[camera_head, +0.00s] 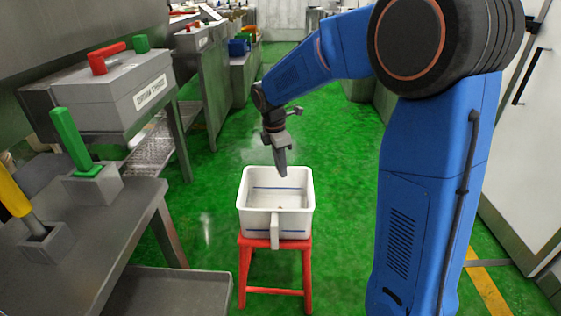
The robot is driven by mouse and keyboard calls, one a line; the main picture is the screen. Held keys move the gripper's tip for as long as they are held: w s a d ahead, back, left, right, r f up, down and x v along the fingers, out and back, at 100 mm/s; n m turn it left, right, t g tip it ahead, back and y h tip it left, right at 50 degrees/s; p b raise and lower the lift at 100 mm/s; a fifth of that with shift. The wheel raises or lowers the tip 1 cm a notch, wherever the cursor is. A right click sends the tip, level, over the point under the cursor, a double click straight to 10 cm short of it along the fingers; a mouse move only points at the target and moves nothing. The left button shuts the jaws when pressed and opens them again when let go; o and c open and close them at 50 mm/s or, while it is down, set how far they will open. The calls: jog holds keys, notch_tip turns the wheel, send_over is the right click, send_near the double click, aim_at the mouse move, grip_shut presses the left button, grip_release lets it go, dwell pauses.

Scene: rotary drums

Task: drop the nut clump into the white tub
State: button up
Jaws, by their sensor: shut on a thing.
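The white tub (246,222) stands on a red stool in the middle of the head view. Its open top faces up, and blue lines run along its inner wall and front. My gripper (283,172) points down just above the tub's far part. Its fingers are shut on the nut clump, which is too small and too much covered by the fingers to make out clearly. The tub's floor looks mostly bare, with a small dark mark on it.
The red stool (275,292) stands on the green floor. A steel bench at left carries a grey box (125,88) labelled as drum three, a green-handled block (92,182) and a yellow-handled block (44,244). A low steel tray (170,292) lies left of the stool. The aisle behind is clear.

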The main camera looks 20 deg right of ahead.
jog(key=shift+f, duration=1.95)
jog(key=o, duration=1.1)
notch_tip(320, 180, up, 17)
jog(key=a, duration=0.2)
jog(key=shift+r, duration=0.15)
jog(key=shift+s+a, duration=0.1)
jog(key=shift+s, duration=0.05)
